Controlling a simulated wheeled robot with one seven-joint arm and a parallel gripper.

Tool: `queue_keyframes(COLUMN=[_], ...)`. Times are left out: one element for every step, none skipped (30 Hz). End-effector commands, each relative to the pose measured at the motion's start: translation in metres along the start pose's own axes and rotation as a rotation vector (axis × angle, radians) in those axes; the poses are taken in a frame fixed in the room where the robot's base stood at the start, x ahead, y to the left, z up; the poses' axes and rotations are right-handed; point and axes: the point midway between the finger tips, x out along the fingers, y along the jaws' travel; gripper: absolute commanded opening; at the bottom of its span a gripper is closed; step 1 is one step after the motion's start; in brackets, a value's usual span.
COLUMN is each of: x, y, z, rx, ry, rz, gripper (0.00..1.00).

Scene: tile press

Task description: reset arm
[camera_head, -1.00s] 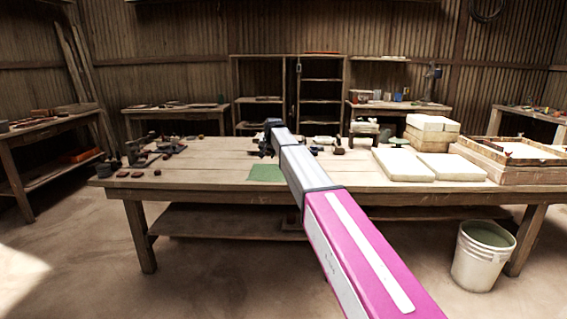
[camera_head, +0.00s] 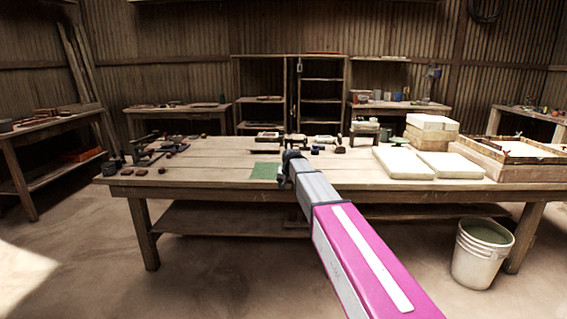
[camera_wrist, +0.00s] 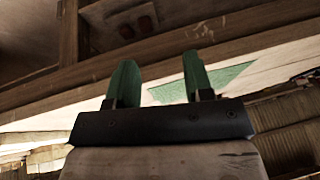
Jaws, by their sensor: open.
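My arm reaches forward from the lower right of the head view toward the front edge of the wooden table (camera_head: 215,172). My gripper's end is at the table's front edge, and the head view does not show its fingers clearly. In the wrist view my gripper (camera_wrist: 155,82) has two green fingers standing apart with nothing between them. A green mat (camera_head: 264,171) lies flat on the table just left of my arm's end. It also shows behind the right finger in the wrist view (camera_wrist: 225,78).
White slabs (camera_head: 452,165) and a wooden tray (camera_head: 505,172) are at the table's right. Small dark tools (camera_head: 150,155) lie at the left, and several small items line the back. A white bucket (camera_head: 478,255) stands on the floor at the right front. The table's left middle is clear.

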Motion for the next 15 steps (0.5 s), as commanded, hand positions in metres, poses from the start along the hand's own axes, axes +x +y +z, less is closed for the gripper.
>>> queue_keyframes(x=[0.005,0.009,0.014,0.018,0.021,0.024,0.026,0.028,0.03,0.031,0.031,0.031,0.03,0.029,0.028], y=[0.021,0.031,0.047,0.059,0.071,0.086,0.097,0.108,0.122,0.132,0.143,0.155,0.164,0.173,0.183], z=[0.032,0.047,0.069,0.086,0.104,0.128,0.145,0.163,0.186,0.205,0.223,0.247,0.265,0.282,0.304], rx=[-0.002,-0.005,-0.009,-0.012,-0.015,-0.02,-0.023,-0.026,-0.032,-0.035,-0.038,-0.043,-0.046,-0.05,-0.053], ry=[-0.022,-0.035,-0.054,-0.069,-0.085,-0.107,-0.123,-0.14,-0.162,-0.178,-0.195,-0.219,-0.236,-0.253,-0.275], rz=[0.014,0.023,0.034,0.043,0.052,0.063,0.071,0.079,0.089,0.096,0.103,0.112,0.118,0.123,0.129], gripper=[0.47,0.47,0.47,0.47,0.47,0.47,0.47,0.47,0.47,0.47,0.47,0.47,0.47,0.47,0.47])
